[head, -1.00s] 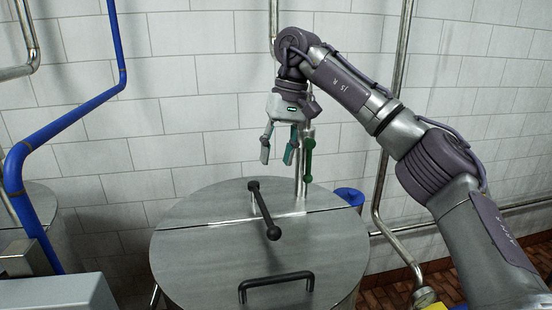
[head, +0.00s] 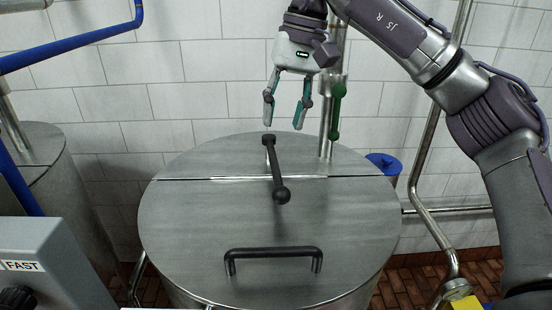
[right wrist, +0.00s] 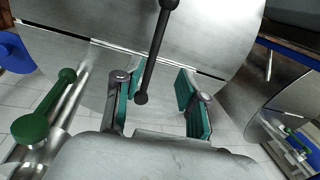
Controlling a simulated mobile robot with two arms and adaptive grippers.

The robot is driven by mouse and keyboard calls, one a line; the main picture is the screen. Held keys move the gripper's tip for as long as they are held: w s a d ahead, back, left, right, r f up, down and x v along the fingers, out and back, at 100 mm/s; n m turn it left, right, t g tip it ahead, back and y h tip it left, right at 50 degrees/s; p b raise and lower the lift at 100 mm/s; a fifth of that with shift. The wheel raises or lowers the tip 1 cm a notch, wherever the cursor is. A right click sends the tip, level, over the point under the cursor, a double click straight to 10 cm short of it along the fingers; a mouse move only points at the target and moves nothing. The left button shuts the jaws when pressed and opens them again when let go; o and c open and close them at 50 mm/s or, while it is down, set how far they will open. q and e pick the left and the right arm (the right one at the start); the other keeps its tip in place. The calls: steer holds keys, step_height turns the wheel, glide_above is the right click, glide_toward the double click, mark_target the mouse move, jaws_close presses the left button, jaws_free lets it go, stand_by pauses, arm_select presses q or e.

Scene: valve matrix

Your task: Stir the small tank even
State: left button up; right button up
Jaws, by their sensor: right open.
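The small tank (head: 200,225) is a round steel vessel with a flat lid in two parts, in the middle of the head view. A black crank with ball ends (head: 275,172) stands on the lid near its seam; it also shows in the right wrist view (right wrist: 155,55). A black bar handle (head: 272,253) is on the front lid part. My right gripper (head: 285,123) is open and empty, pointing down above the back of the lid. In the right wrist view the crank's near end lies between the fingers in the picture; contact cannot be told. My left gripper is not in view.
A green-handled valve lever (head: 338,108) on a steel pipe stands just right of my right gripper. A blue pipe (head: 75,43) and a grey box marked FAST (head: 45,255) are at left. Another steel tank (head: 45,165) stands behind them. A blue container (head: 384,163) is behind the tank.

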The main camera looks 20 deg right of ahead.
glide_above(276, 165)
steer(key=d, duration=0.1)
step_height(276, 165, down, 4)
steer(key=f, duration=0.3)
steer(key=f+p, duration=0.1)
steer(key=f, duration=0.1)
steer(key=shift+a, duration=0.25)
steer(key=shift+a+f, duration=0.1)
steer(key=shift+w+f, duration=0.1)
steer(key=shift+f, duration=0.1)
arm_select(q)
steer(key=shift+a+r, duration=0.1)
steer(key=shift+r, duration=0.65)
arm_select(e)
steer(key=shift+r, duration=0.1)
jaws_close()
